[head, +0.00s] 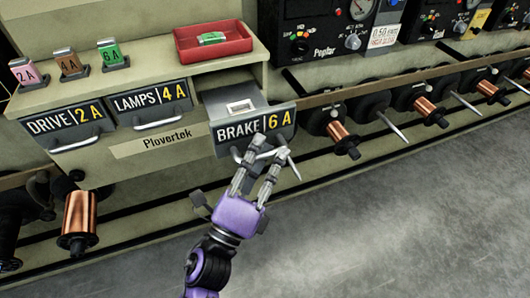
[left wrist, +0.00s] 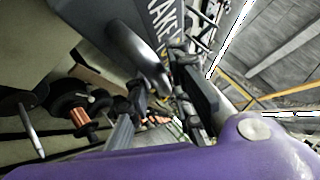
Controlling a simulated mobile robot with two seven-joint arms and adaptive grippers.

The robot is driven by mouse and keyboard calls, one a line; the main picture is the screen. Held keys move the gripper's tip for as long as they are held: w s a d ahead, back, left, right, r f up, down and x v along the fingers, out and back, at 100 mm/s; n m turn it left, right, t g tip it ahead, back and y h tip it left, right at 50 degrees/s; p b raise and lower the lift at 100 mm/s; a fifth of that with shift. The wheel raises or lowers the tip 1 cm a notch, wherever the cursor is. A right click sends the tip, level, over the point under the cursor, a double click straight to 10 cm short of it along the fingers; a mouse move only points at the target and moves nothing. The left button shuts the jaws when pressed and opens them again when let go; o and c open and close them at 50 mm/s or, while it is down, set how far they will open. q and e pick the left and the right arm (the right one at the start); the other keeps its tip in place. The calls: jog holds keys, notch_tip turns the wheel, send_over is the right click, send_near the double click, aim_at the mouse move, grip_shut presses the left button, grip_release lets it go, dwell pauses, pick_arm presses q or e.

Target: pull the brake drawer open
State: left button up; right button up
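In the left wrist view the curved grey handle (left wrist: 135,50) reaches in between the dark fingers (left wrist: 160,115). The fingers cover much of the handle, and I cannot tell whether they grip it. My right gripper is in neither view.
The drive drawer (head: 68,125) and lamps drawer (head: 152,105) are closed, to the left. A red tray (head: 214,42) with a green tag sits on the cabinet top. Copper spools (head: 342,138) line the rack to the right. The grey floor (head: 400,225) in front is clear.

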pick_arm(q)
jog(key=shift+s, duration=0.15)
jog(key=v, duration=1.1)
jog(key=shift+s+a, duration=0.25)
jog(key=shift+s, duration=0.05)
jog(key=shift+f, duration=0.15)
